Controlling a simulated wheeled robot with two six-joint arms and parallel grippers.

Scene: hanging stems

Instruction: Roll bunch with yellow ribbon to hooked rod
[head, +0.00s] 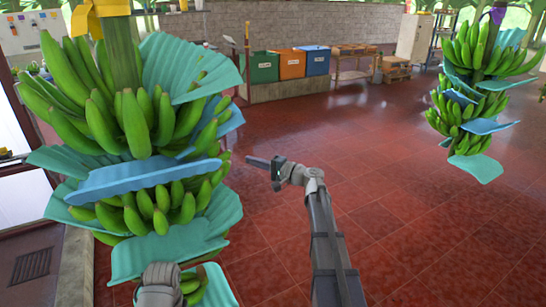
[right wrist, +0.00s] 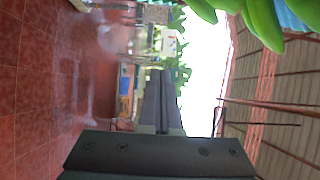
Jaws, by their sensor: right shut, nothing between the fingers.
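The bunch with the yellow ribbon (head: 98,14) is a large hanging stem of green bananas (head: 135,120) with blue and teal sheets between its tiers, at the left of the head view. Some of a bunch's bananas (right wrist: 262,22) show at the top right of the right wrist view. A thin upright rod (head: 247,62) stands behind, near the bins; I cannot make out a hook on it. My right gripper (head: 252,161) is shut and empty, right of the bunch and apart from it. My left arm's grey end (head: 160,285) is at the bunch's bottom; its fingers are hidden.
Another bunch (head: 468,100) with a purple ribbon (head: 497,15) hangs at the right. Green (head: 264,67), orange (head: 291,64) and blue (head: 317,60) bins stand at the back near a wooden table (head: 355,52). The red tiled floor (head: 390,150) between the bunches is clear.

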